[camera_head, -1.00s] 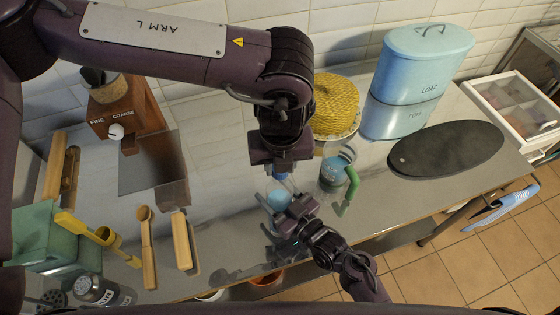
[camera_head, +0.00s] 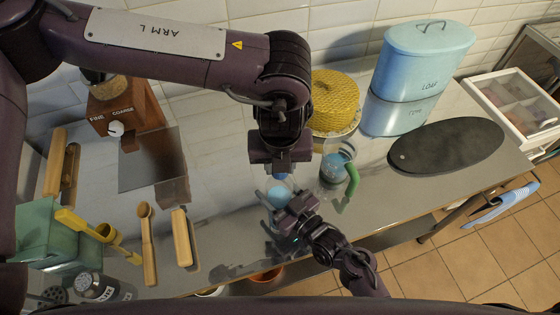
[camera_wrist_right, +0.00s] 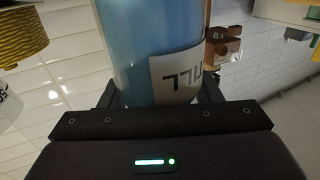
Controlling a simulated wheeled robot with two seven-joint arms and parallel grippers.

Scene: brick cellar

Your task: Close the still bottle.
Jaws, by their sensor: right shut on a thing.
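The still bottle (camera_head: 279,195) is a clear bottle with light blue contents, standing on the counter at the middle in the head view. In the right wrist view the bottle (camera_wrist_right: 140,50) fills the space between the fingers, and part of its white label shows. My right gripper (camera_head: 290,208) is shut on its body from the front right. My left gripper (camera_head: 281,170) points down directly over the bottle's top. A small blue piece, probably the cap (camera_head: 281,176), shows under it. The left fingertips are mostly hidden, and I cannot tell whether cap and bottle neck touch.
A glass jug with a green handle (camera_head: 352,180) stands close to the right of the bottle. A dark oval board (camera_head: 447,146) lies right.

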